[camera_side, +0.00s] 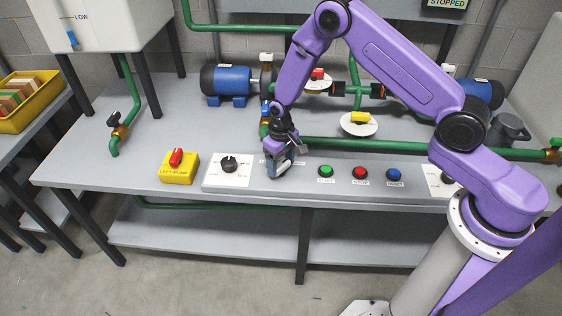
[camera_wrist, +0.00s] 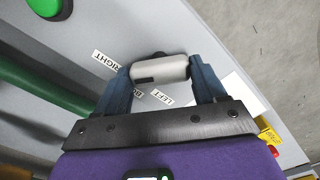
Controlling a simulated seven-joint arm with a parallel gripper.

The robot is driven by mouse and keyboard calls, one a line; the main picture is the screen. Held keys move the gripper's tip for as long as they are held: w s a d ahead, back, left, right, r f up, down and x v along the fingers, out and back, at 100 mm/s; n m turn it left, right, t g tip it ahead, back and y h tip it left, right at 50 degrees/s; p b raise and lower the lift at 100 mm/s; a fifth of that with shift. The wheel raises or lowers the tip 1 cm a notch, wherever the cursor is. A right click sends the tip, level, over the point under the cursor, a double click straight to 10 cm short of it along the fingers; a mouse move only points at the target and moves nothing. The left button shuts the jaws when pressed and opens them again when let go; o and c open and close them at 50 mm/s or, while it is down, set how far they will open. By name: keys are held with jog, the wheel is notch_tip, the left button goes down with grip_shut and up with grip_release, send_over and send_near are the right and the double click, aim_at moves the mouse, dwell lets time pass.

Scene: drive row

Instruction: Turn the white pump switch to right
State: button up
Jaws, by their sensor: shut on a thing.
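The white pump switch (camera_wrist: 165,68) is a pale, rounded bar with a dark mark on its lower left part in the wrist view. My gripper (camera_wrist: 161,76) is shut on it, one blue-grey finger at each end. A RIGHT label (camera_wrist: 106,61) is to its upper left, and a LEFT label (camera_wrist: 160,96) is just below it. Another label between them is partly hidden by a finger.
Left of my gripper are a black knob on a white plate (camera_side: 212,179) and a yellow box with a red switch (camera_side: 180,169). To the right are green (camera_side: 326,171), red (camera_side: 360,172) and blue (camera_side: 393,174) buttons. A green pipe (camera_side: 385,147) runs behind the panel.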

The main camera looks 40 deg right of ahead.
aim_at(281, 164)
jog(key=shift+m, duration=0.5)
dwell(0.3)
jog(key=o, duration=1)
jog(key=shift+o, duration=0.2)
jog(key=shift+r, duration=0.1)
notch_tip(281, 164, up, 17)
jog(key=shift+r, duration=0.15)
